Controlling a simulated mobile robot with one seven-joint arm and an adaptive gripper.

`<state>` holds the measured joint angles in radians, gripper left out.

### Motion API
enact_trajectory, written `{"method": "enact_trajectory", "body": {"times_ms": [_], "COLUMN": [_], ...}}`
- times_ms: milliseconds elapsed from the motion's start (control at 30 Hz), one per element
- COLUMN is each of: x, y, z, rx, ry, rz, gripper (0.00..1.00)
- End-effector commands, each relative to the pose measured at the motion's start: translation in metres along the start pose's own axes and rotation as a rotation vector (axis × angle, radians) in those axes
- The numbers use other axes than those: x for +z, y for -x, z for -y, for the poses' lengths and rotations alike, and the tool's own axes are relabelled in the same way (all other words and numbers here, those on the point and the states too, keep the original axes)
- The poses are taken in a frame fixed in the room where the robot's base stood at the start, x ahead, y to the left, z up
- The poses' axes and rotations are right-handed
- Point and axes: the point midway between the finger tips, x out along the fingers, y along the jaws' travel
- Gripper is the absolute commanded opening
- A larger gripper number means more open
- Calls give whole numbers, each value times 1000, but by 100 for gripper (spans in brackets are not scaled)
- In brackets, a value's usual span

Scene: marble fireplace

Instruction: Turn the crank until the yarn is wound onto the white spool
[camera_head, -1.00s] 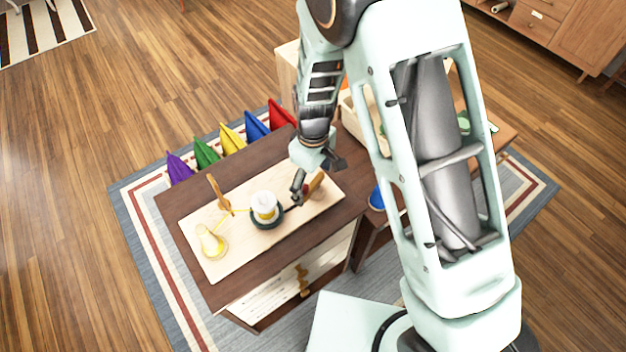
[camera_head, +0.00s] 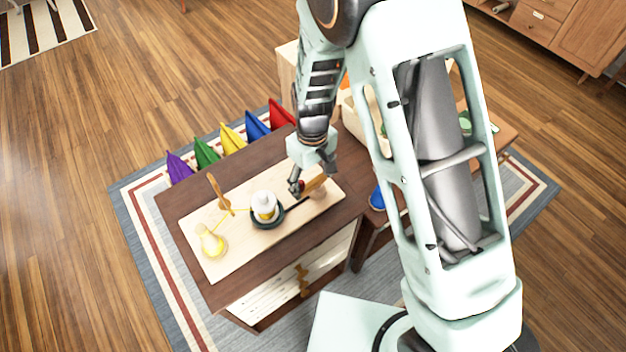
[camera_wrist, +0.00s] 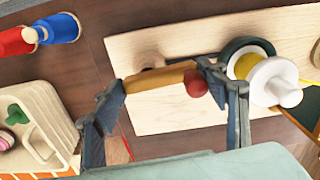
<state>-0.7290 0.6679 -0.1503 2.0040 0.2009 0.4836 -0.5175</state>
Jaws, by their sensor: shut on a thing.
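The white spool (camera_head: 265,200) stands upright on a dark green wheel, with yellow yarn around its lower part. It also shows in the wrist view (camera_wrist: 284,88). A yellow yarn cone (camera_head: 212,242) stands at the board's left end, and a wooden post (camera_head: 219,191) rises behind the yarn's path. The crank has a dark arm, a wooden handle (camera_wrist: 160,77) and a red ball (camera_wrist: 196,83). My gripper (camera_head: 297,187) is to the right of the spool, and its fingers are shut on the handle. In the head view my gripper partly hides the handle.
The pale board (camera_head: 240,251) lies on a dark brown table (camera_head: 175,207). Several coloured fabric pieces stand behind the table. A tray (camera_wrist: 30,125) with small items and red and blue spools (camera_wrist: 55,29) lie to the left in the wrist view.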

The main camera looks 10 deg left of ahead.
Motion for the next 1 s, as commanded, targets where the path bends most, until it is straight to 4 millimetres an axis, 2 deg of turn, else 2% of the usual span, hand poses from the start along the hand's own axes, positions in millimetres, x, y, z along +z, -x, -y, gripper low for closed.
{"method": "enact_trajectory", "body": {"times_ms": [500,733,1000], "x": [-8,-9,-10], "y": [0,0,0], "z": [-2,-4,-4], "rx": [1,1,1], "ry": [-462,-601,-683], "rz": [-1,0,0], "gripper": [42,42,42]}}
